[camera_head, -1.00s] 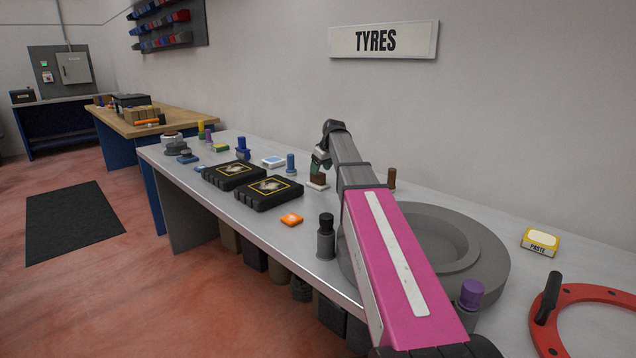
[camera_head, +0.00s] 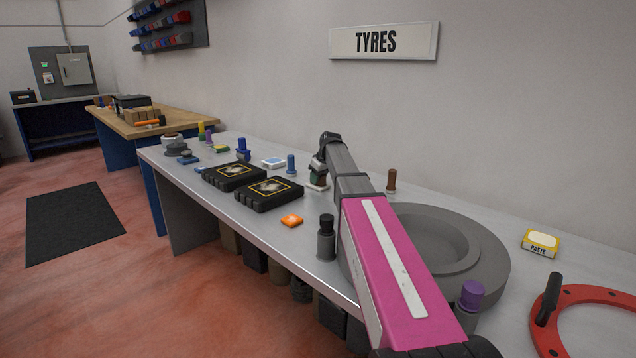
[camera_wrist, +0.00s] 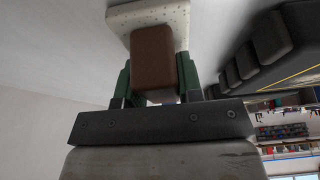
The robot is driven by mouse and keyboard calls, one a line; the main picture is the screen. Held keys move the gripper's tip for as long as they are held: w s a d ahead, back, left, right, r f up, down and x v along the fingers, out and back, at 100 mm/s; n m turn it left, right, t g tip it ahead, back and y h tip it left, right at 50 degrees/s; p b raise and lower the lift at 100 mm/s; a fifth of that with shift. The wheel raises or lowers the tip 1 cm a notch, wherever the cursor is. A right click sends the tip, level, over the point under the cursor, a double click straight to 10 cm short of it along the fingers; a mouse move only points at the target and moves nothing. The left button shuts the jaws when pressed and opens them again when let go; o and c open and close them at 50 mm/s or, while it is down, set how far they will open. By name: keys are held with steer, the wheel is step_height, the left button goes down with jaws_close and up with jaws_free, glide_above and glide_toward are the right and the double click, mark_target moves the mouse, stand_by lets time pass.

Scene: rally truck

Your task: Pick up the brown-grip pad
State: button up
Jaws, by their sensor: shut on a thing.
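The brown-grip pad shows in the wrist view as a brown block-shaped grip (camera_wrist: 153,58) on a pale speckled base (camera_wrist: 172,14). My gripper (camera_wrist: 155,80) has its green fingers on either side of the brown grip and is shut on it. In the head view my gripper (camera_head: 318,174) is at the far end of my arm, low over the grey bench. The pad's pale base (camera_head: 317,187) shows just below it, and the grip is mostly hidden by the fingers. I cannot tell whether the base touches the bench.
Two black boxes with yellow outlines (camera_head: 268,193) lie left of my gripper. A blue-topped bottle (camera_head: 291,164) and a blue-and-white box (camera_head: 273,162) stand close by.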

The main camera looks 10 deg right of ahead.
steer(key=shift+r, duration=0.15)
steer(key=shift+r, duration=0.65)
step_height(320, 180, up, 3)
steer(key=s+a+r, duration=0.4)
steer(key=a+r, duration=0.2)
steer(key=a, duration=0.4)
steer(key=shift+s+a+r, duration=0.2)
steer(key=shift+a, duration=0.2)
steer(key=shift+o, duration=0.8)
steer(key=shift+c, duration=1.3)
